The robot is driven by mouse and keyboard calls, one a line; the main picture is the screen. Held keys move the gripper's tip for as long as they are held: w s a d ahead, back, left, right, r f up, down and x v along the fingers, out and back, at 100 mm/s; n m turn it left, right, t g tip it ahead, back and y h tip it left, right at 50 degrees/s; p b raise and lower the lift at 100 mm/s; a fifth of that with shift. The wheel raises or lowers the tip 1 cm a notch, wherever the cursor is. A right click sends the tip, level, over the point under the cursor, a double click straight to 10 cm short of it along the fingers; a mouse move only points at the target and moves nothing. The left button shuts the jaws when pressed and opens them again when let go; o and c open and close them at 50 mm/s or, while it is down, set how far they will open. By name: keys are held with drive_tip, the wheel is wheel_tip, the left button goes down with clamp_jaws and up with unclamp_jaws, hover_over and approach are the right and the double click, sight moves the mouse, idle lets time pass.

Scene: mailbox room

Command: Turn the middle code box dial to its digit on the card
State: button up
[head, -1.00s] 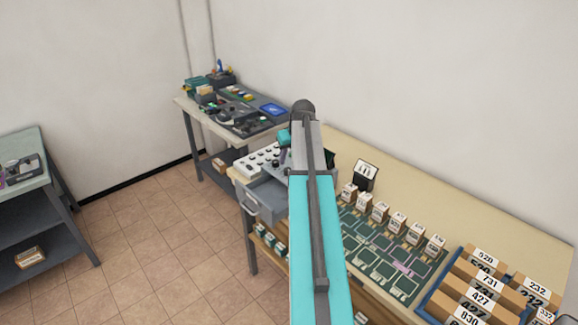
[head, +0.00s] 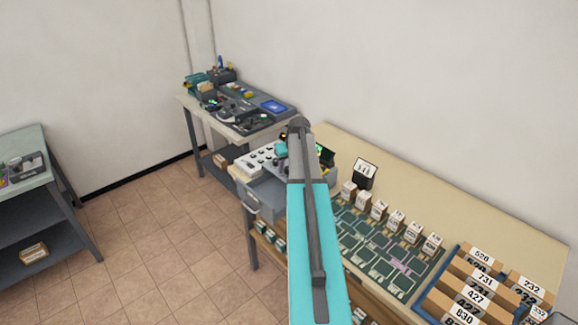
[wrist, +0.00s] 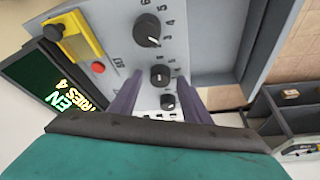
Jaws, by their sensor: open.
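The code box (wrist: 195,55) is a pale panel with three black dials in a row in the wrist view. The nearest dial to the top of the picture (wrist: 148,30) has digits around it. The middle dial (wrist: 160,75) lies between the fingertips of my open gripper (wrist: 158,80), one finger on each side; contact cannot be told. The third dial (wrist: 168,101) shows lower down between the fingers. The middle dial's pointer digit is too small to read. In the head view the box (head: 260,160) is partly behind my arm. A small white card (head: 366,166) stands on the bench, its marks unreadable.
A dark display (wrist: 45,80) with green and yellow letters, a red button (wrist: 98,68) and a yellow switch plate (wrist: 75,35) sit left of the dials. A grey drawer (head: 265,198) juts from the bench. Numbered boxes (head: 480,290) fill a blue tray at right.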

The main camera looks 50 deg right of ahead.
drive_tip(key=c, duration=1)
drive_tip(key=shift+c, duration=0.2)
drive_tip(key=shift+m+b, duration=0.35)
drive_tip(key=shift+m, duration=0.05)
drive_tip(key=shift+w+a+f+m+g+h+b, duration=0.1)
drive_tip(key=shift+m+g+h+b, duration=0.15)
drive_tip(key=shift+m+b, duration=0.35)
drive_tip(key=shift+w+m+g+h+b, duration=0.15)
drive_tip(key=shift+m+h+b, duration=0.25)
drive_tip(key=shift+m, duration=0.4)
drive_tip(key=m+g+h+b, duration=0.1)
drive_tip(key=m+b, duration=0.1)
drive_tip(key=m, duration=0.2)
drive_tip(key=shift+a+b, duration=0.1)
drive_tip(key=shift+b, duration=0.2)
drive_tip(key=m+b, duration=0.1)
drive_tip(key=m+g, duration=0.1)
drive_tip(key=m, duration=0.1)
drive_tip(key=m+g+b, duration=0.1)
drive_tip(key=m, duration=0.1)
drive_tip(key=shift+w+b, duration=0.25)
drive_tip(key=shift+b, duration=0.05)
drive_tip(key=shift+m+g+b, duration=0.7)
drive_tip(key=shift+m, duration=0.9)
